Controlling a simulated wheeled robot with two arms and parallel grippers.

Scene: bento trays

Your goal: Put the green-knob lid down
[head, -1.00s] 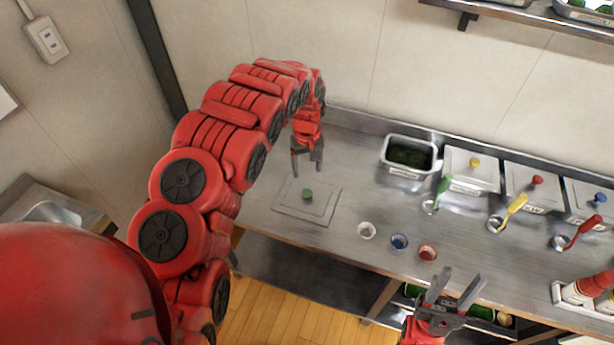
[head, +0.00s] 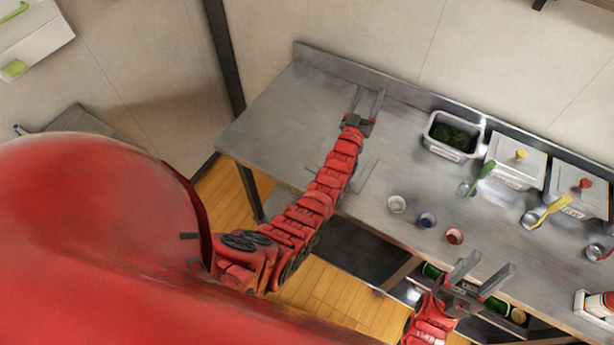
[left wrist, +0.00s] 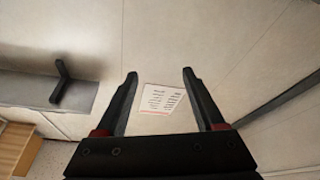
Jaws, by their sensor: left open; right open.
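The green-knob lid lies flat on the steel counter; only its right part (head: 366,177) and a bit of its left edge show in the head view. My left arm covers the rest, and its green knob is hidden. My left gripper (head: 369,98) is open and empty beyond the lid, toward the back of the counter. In the left wrist view the gripper (left wrist: 160,74) has nothing between its fingers. My right gripper (head: 482,268) is open and empty near the counter's front edge. An uncovered metal container (head: 437,146) with dark green contents stands right of the left gripper.
Containers with a yellow-knob lid (head: 516,160) and a red-knob lid (head: 579,190) stand along the back. Spoons lie before them. White (head: 397,205), blue (head: 427,220) and red (head: 454,236) cups stand near the front. The counter's left end is clear.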

